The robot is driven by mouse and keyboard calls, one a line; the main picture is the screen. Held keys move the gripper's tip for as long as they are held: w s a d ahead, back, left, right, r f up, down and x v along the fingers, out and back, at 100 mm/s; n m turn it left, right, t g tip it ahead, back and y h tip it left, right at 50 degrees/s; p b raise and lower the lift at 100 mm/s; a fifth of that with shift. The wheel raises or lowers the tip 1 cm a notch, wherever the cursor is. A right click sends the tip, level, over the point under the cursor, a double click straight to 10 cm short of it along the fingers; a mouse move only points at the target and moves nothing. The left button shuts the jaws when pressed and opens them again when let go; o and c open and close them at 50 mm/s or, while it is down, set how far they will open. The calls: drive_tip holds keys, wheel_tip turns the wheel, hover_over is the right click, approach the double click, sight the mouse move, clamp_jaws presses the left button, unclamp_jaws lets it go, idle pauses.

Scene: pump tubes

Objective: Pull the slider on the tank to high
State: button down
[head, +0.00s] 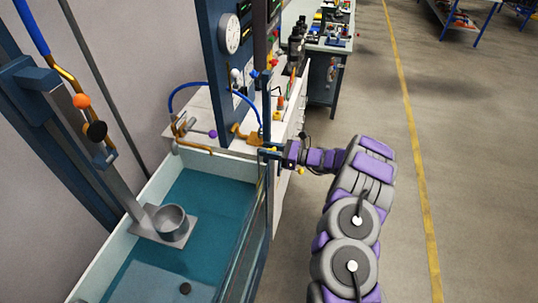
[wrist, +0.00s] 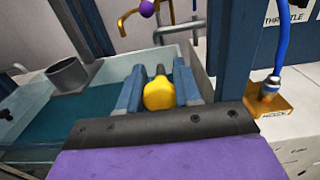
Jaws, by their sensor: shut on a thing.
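The tank (head: 112,253) stands at the left in the head view, with pale walls and teal water inside. My gripper (head: 268,151) is at the tank's right side, beside a blue upright post. In the wrist view my gripper (wrist: 160,88) has its two blue fingers closed around a yellow rounded knob (wrist: 160,96), which I take to be the slider's handle. The slider's track and any high mark are not readable in either view.
A grey cup (head: 171,222) sits on a plate in the tank. A purple ball (head: 212,133) on a bent brass pipe is behind the gripper. A blue hose (wrist: 282,45) joins a brass block (wrist: 268,101) on the right. The floor (head: 465,200) to the right is clear.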

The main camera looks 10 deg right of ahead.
drive_tip(key=shift+w+d+r, duration=0.15)
drive_tip(key=shift+w+r, duration=0.05)
drive_tip(key=shift+r, duration=0.2)
drive_tip(key=c, duration=1.1)
unclamp_jaws()
drive_tip(key=shift+c, duration=0.2)
drive_tip(key=o, duration=0.3)
drive_tip(key=shift+f, duration=0.15)
drive_tip(key=shift+o, duration=0.2)
drive_tip(key=shift+s, duration=0.1)
drive_tip(key=p+v, duration=0.2)
drive_tip(key=v, duration=1.5)
drive_tip(key=shift+d+f, duration=0.2)
